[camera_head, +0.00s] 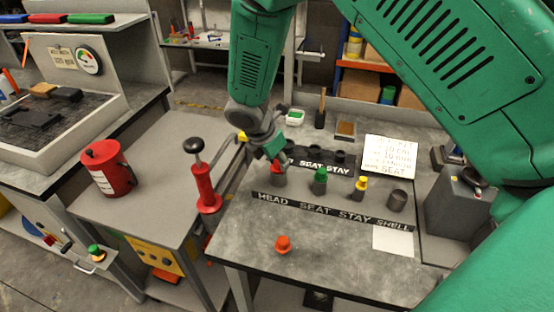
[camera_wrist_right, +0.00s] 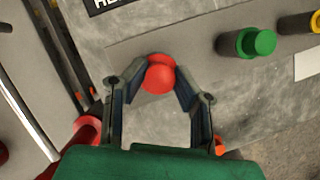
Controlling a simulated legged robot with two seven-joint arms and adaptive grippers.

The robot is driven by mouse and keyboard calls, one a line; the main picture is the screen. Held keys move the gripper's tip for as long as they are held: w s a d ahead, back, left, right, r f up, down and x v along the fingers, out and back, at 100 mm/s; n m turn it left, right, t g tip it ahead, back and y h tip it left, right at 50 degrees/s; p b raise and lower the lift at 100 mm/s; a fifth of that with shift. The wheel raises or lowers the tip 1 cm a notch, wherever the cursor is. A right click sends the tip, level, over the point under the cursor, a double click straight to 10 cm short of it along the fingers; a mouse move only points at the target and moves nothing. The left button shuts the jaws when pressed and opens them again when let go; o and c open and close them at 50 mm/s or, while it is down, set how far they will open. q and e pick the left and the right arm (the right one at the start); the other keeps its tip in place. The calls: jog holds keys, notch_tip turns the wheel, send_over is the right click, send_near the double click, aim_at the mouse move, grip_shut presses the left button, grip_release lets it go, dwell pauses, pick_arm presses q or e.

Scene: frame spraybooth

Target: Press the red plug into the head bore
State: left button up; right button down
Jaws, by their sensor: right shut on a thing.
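The red plug (camera_head: 278,165) is at the top of the leftmost grey bore cylinder (camera_head: 279,180), behind the HEAD end of the front label strip (camera_head: 330,210). My right gripper (camera_head: 272,150) comes down over it from above and is shut on it. In the right wrist view the red plug (camera_wrist_right: 159,76) sits between the two fingertips of my right gripper (camera_wrist_right: 160,72). The bore below it is mostly hidden there, so I cannot tell how deep the plug sits. My left gripper is not in view.
A green plug (camera_head: 320,174) and a yellow plug (camera_head: 361,182) stand in neighbouring cylinders; the cylinder at the SHELL end (camera_head: 397,199) looks empty. An orange knobbed piece (camera_head: 282,243) lies at the bench front. A red lever press (camera_head: 206,190) stands left. The front bench is mostly clear.

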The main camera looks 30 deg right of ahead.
jog(key=shift+f, duration=0.25)
jog(key=c, duration=1.2)
grip_release()
jog(key=v, duration=1.2)
